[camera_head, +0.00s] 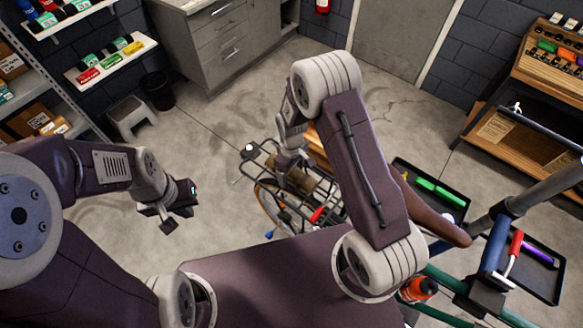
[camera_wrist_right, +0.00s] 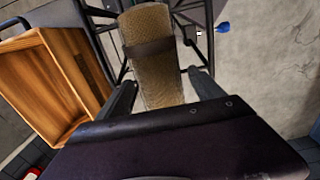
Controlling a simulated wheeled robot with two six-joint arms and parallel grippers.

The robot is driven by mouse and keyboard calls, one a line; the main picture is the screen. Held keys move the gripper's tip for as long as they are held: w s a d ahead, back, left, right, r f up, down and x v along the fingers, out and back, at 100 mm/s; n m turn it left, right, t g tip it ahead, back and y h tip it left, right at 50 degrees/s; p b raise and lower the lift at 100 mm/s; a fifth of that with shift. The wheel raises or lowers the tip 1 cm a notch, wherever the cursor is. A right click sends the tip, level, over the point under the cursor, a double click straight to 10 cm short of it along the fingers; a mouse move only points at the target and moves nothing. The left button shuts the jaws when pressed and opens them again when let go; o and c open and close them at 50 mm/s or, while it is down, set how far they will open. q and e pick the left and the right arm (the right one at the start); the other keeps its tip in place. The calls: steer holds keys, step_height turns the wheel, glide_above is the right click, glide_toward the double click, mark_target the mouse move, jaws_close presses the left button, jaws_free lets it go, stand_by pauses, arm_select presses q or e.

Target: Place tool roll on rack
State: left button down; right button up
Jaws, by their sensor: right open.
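The tool roll (camera_wrist_right: 150,55) is a tan woven cylinder with a dark strap. In the right wrist view it lies lengthwise between the two spread fingers of my right gripper (camera_wrist_right: 160,92). The black wire rack (camera_wrist_right: 194,30) shows beneath and beside the roll. In the head view the roll (camera_head: 318,188) shows as a brown shape at the rack (camera_head: 254,166), partly hidden by my right arm and gripper (camera_head: 287,180). The roll appears to lie along the rack; full contact cannot be seen. My left gripper (camera_head: 168,212) hangs empty over bare floor, its jaw opening unclear.
A wooden box (camera_wrist_right: 45,80) stands beside the rack. Black trays (camera_head: 430,190) with green and purple-handled tools are at the right, near the bike frame and an orange bottle (camera_head: 418,289). A stool (camera_head: 131,117) and bin (camera_head: 158,90) stand at the back left. The floor between is clear.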

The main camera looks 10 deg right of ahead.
steer(key=shift+w+r+b, duration=0.1)
steer(key=shift+r+b, duration=0.25)
steer(key=shift+r, duration=0.05)
step_height(320, 180, up, 10)
steer(key=b, duration=0.2)
steer(key=shift+b, duration=0.35)
steer(key=shift+r, duration=0.7)
